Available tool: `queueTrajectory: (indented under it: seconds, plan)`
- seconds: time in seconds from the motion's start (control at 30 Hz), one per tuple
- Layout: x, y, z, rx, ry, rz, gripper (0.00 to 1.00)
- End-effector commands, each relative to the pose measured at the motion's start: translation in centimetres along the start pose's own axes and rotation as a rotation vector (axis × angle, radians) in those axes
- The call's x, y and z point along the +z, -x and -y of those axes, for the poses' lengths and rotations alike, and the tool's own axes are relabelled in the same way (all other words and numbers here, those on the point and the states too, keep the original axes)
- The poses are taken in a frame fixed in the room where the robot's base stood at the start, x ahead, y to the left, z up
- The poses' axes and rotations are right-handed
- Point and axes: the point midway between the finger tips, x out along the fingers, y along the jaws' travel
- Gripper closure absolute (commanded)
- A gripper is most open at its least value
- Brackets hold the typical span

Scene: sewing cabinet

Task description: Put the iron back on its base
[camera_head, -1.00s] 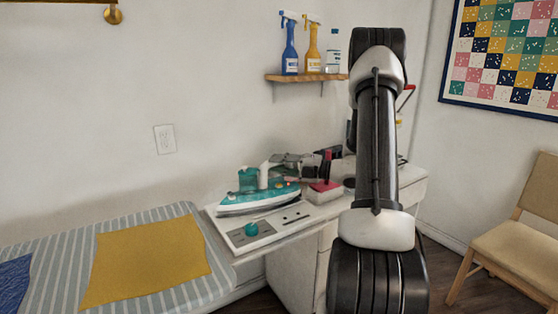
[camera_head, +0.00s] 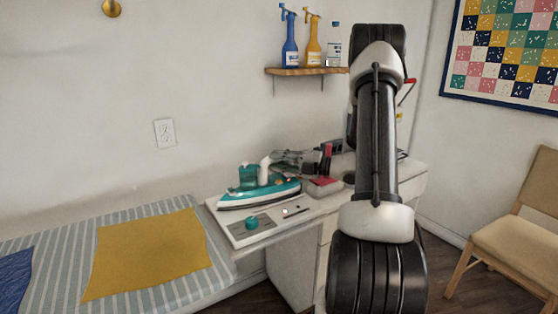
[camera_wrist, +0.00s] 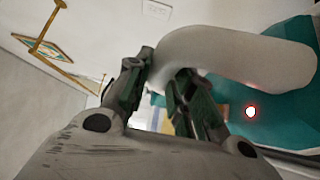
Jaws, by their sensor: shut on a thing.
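The teal and white iron (camera_head: 262,191) is on or just over its white base (camera_head: 250,236), at the cabinet's left end in the head view. Whether its soleplate touches the base all along I cannot tell. The base has a teal knob (camera_head: 252,222) at its front. My gripper (camera_head: 277,161) is shut on the iron's white handle. In the wrist view my gripper (camera_wrist: 165,82) has its fingers around the white handle (camera_wrist: 240,55). The iron's teal body (camera_wrist: 285,112) shows beyond, with a lit red lamp on it.
A pincushion box with a red top (camera_head: 325,182) stands right of the iron. The striped ironing board (camera_head: 60,232) with a yellow cloth (camera_head: 150,255) lies to the left. A shelf (camera_head: 305,71) with bottles hangs above. A wooden chair (camera_head: 515,215) stands at the right.

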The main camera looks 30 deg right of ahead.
Motion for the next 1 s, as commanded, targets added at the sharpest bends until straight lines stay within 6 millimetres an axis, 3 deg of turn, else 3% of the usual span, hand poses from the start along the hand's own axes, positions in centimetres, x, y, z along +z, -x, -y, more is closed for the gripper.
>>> queueTrajectory:
  seconds: [0.13, 0.17, 0.3, 0.67, 0.77, 1.0]
  plan:
    - [0.0, 0.0, 0.1, 0.003, 0.0, 0.0, 1.0]
    - [0.0, 0.0, 0.1, 0.003, 0.001, 0.0, 0.73]
    - [0.0, 0.0, 0.1, 0.002, 0.0, 0.0, 0.51]
    - [0.1, 0.5, 0.3, -0.001, -0.001, 0.002, 0.51]
    - [0.1, 1.9, 0.3, -0.002, -0.001, 0.004, 0.51]
    - [0.1, 7.2, 0.2, 0.001, 0.0, 0.005, 0.51]
